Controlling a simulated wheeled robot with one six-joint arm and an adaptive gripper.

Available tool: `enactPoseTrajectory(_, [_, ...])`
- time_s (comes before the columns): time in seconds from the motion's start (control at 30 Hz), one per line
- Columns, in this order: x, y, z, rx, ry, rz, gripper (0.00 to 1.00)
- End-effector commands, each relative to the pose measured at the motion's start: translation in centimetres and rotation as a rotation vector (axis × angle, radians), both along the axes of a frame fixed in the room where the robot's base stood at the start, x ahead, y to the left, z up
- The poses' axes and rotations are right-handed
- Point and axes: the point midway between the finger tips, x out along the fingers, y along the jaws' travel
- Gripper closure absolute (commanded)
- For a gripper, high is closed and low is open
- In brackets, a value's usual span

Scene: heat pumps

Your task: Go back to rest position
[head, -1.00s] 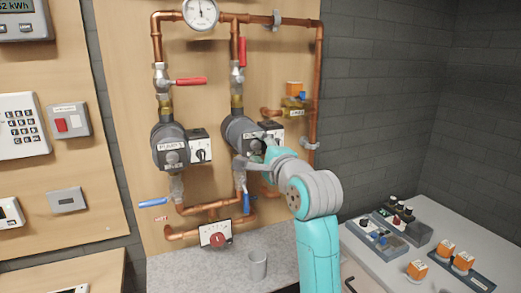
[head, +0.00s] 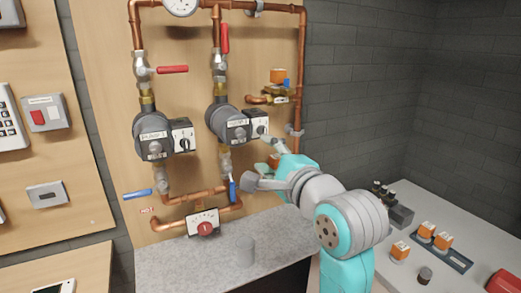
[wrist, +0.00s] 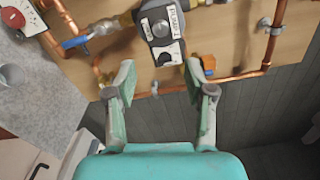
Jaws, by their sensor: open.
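My gripper (wrist: 158,78) is open and empty in the wrist view, its two pale green fingers spread wide. The right-hand pump (wrist: 158,22) lies ahead of the fingers, with its black knob box (wrist: 167,54) showing between and beyond the fingertips. In the head view, my gripper (head: 270,158) is just below and right of that pump's knob box (head: 238,130). A small gap seems to separate them; contact cannot be told for certain. My wrist partly hides the fingers there. The left-hand pump (head: 153,136) stands clear of the arm.
Copper pipes (head: 299,70), a red-handled valve (head: 224,39) and a blue lever (head: 138,194) surround the pumps. A side bench (head: 440,215) at right carries orange-topped parts (head: 442,240).

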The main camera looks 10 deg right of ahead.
Motion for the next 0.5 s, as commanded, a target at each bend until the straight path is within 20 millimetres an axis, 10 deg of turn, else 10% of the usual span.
enactPoseTrajectory(0.5, [-0.3,-0.3,-1.5,-0.021,0.001,-0.007,0.46])
